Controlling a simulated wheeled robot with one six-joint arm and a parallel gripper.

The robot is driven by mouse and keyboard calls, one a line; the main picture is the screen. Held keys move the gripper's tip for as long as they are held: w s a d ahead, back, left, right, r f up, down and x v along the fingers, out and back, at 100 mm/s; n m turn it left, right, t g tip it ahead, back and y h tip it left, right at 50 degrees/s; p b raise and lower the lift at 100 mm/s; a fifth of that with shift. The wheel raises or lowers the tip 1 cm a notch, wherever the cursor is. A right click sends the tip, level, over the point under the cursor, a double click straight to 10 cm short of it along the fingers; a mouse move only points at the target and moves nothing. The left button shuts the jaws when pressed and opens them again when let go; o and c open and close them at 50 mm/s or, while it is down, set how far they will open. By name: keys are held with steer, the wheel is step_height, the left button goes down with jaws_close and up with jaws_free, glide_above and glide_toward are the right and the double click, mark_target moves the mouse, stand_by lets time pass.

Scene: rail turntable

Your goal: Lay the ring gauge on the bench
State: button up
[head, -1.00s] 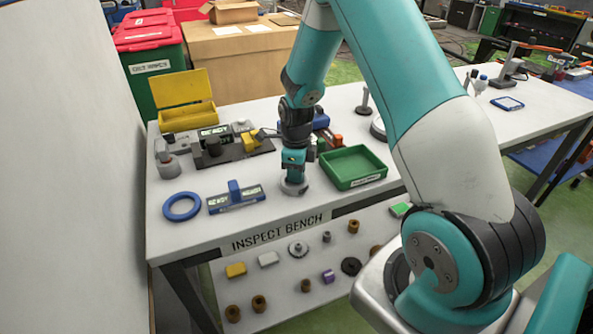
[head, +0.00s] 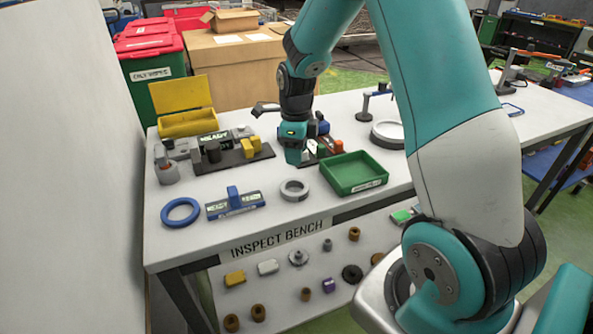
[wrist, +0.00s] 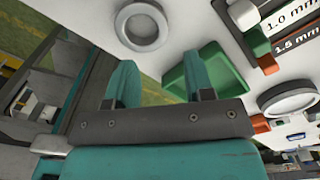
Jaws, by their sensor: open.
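The ring gauge, a thick grey ring (head: 294,190), lies flat on the white inspect bench (head: 290,220) near its front edge, between a blue-based gauge and a green tray. It also shows in the wrist view (wrist: 141,26), at the top, beyond my fingertips. My gripper (head: 294,158) hangs above and slightly behind the ring in the head view, apart from it. In the wrist view the two teal fingers (wrist: 160,72) stand apart with nothing between them.
A green tray (head: 355,188) stands right of the ring. A blue ring (head: 180,212) and a blue-based gauge (head: 235,203) lie to its left. Behind are a dark fixture (head: 222,157), a yellow open box (head: 187,122) and a larger pale ring (head: 387,134).

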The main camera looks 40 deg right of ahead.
steer(key=s+a+r+n+y, duration=0.1)
steer(key=s+a+r+n, duration=0.35)
steer(key=a+n, duration=0.3)
steer(key=s+a+r+n+y, duration=0.1)
steer(key=s+a+r+n, duration=0.2)
steer(key=a+r+n, duration=0.4)
steer(key=s+a+r+n+y, duration=0.1)
steer(key=s+a+n, duration=0.4)
steer(key=s+n, duration=0.3)
steer(key=s+a+r+n+y, duration=0.1)
steer(key=s+a+n, duration=0.4)
steer(key=n, duration=0.8)
steer(key=s+r, duration=0.1)
steer(key=s, duration=0.2)
steer(key=shift+s, duration=0.2)
steer(key=shift+d, duration=0.1)
stand_by(0.8)
